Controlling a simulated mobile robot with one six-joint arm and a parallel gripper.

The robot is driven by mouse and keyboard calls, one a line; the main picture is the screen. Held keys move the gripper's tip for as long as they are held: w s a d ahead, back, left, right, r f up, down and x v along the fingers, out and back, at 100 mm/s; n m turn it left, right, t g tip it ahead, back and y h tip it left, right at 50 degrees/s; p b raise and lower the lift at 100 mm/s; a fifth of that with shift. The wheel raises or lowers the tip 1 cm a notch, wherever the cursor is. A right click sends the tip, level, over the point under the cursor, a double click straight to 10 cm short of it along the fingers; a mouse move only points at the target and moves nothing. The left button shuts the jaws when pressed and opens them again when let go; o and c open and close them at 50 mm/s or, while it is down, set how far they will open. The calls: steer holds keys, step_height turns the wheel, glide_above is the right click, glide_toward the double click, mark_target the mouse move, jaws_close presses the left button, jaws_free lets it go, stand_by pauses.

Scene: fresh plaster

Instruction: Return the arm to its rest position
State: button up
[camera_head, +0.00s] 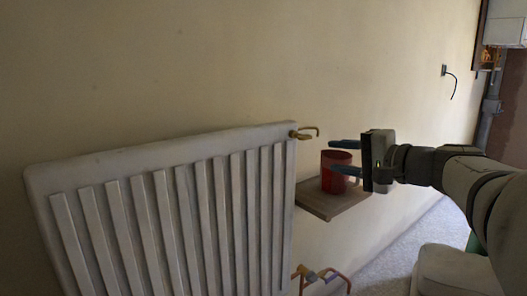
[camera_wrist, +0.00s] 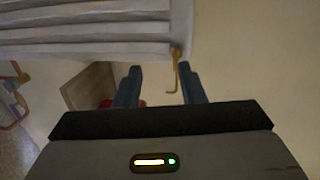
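My gripper (camera_head: 344,157) is at the end of my arm, which reaches in from the right in the head view. Its two blue fingers are apart and point left towards the radiator. A red cup (camera_head: 334,178) stands on a small wooden shelf (camera_head: 323,204) on the wall. In the head view the fingers overlap the cup, one near its rim and one across its side. In the wrist view the fingers (camera_wrist: 160,86) are spread with nothing between the tips. A bit of red cup (camera_wrist: 106,103) shows behind one finger, beside the wooden shelf (camera_wrist: 88,84).
A white radiator (camera_head: 170,205) fills the left, with a brass valve (camera_head: 304,133) at its upper corner near my fingers. Coloured pipes (camera_head: 322,275) sit below the shelf. A cable hangs from a wall socket (camera_head: 444,71). The wall above my gripper is bare.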

steer(key=s+a+r+n+g+h+p, duration=0.2)
steer(key=s+a+n+g+h+p, duration=0.15)
steer(key=s+p, duration=0.6)
steer(key=s+a+r+n+g+h+p, duration=0.25)
steer(key=s+g+p, duration=0.2)
steer(key=p, duration=0.95)
steer(key=s+d+r+n+g+h+p, duration=0.2)
steer(key=s+p, duration=0.4)
steer(key=p, duration=0.4)
steer(key=shift+d+r+n+h+p, duration=0.5)
steer(key=shift+r+n+h, duration=0.3)
steer(key=shift+h, duration=0.3)
steer(key=shift+s, duration=0.1)
